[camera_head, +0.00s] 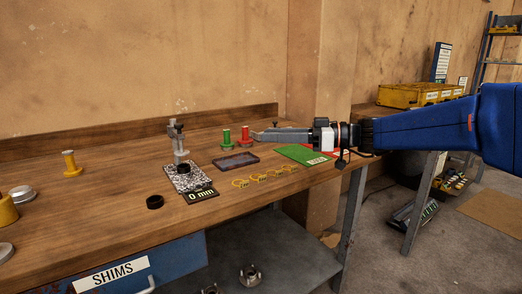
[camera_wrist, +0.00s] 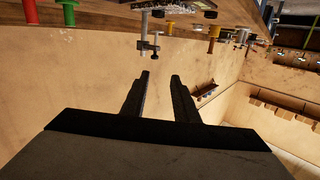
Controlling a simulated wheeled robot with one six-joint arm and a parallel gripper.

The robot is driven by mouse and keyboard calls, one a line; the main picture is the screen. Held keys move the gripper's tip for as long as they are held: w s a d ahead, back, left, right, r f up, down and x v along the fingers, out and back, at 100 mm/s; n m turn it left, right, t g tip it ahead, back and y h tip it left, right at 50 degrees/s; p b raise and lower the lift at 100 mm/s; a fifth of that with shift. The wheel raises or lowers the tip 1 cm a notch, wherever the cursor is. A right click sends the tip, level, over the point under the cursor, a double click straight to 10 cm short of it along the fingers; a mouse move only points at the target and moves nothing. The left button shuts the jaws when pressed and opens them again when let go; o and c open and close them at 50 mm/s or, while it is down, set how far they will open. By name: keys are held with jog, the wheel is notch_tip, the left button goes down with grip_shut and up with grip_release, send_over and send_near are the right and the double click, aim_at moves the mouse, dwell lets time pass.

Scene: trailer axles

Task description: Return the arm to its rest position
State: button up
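My gripper (camera_head: 282,134) reaches in from the right in the head view, held level above the workbench (camera_head: 110,168). In the wrist view my gripper (camera_wrist: 160,75) has its two dark fingers apart, with nothing between them. Past the fingers is the bare wall. The blue sleeve of my arm fills the right side of the head view.
A gauge stand (camera_head: 179,145) on a speckled base stands left of my gripper. Green (camera_head: 226,139) and red (camera_head: 245,135) spools, a dark tray (camera_head: 235,160), yellow rings (camera_head: 265,176) and a green card (camera_head: 301,154) lie near or below it. Yellow bins (camera_head: 420,95) are behind my arm.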

jog(key=s+d+f+m+h, duration=0.4)
jog(key=s+f, duration=0.4)
jog(key=s, duration=0.1)
jog(key=s+d+f+m+h, duration=0.4)
jog(key=s+d+f+h, duration=0.1)
jog(key=s+f, duration=0.4)
jog(key=s+d+f+m+h, duration=0.3)
jog(key=s+d+f+h, duration=0.1)
jog(key=d, duration=0.4)
jog(key=s+d+f+m+t+h, duration=0.1)
jog(key=s+d+f+m+h, duration=0.3)
jog(key=s+d+f, duration=0.2)
jog(key=shift+s+d+f, duration=0.15)
jog(key=shift+s+d, duration=0.15)
jog(key=shift+d, duration=0.85)
